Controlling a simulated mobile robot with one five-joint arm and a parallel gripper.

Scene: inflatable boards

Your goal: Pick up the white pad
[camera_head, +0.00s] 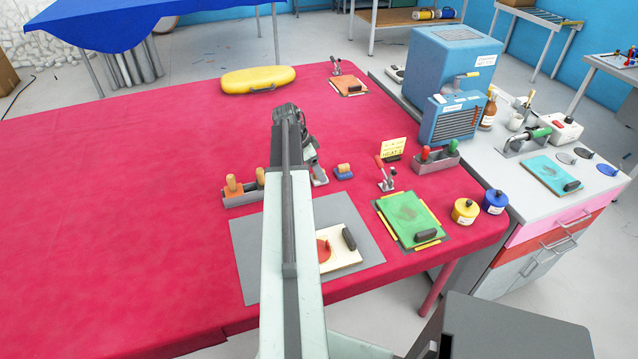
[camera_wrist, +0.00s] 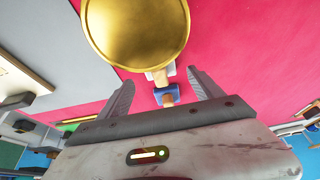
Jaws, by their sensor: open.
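The white pad (camera_head: 350,258), a cream-white board with a dark handle and a red round patch, lies on a grey mat (camera_head: 258,272) near the front of the red table. My arm covers part of the mat and the pad's left side. A pale board with a dark grip, likely this pad (camera_wrist: 30,77), shows at the left edge of the wrist view. My gripper (camera_head: 318,183) is beyond the pad, near a small blue-and-wood block (camera_head: 344,171). In the wrist view my gripper (camera_wrist: 163,84) has its fingers apart, with the block (camera_wrist: 166,96) visible between them. I see no contact.
A green pad (camera_head: 410,222) lies right of the mat, near a red-handled clamp (camera_head: 386,176). A rack with wooden handles (camera_head: 240,192) stands left of my gripper. A gold disc (camera_wrist: 137,30) fills the wrist view's top. The table's left half is clear.

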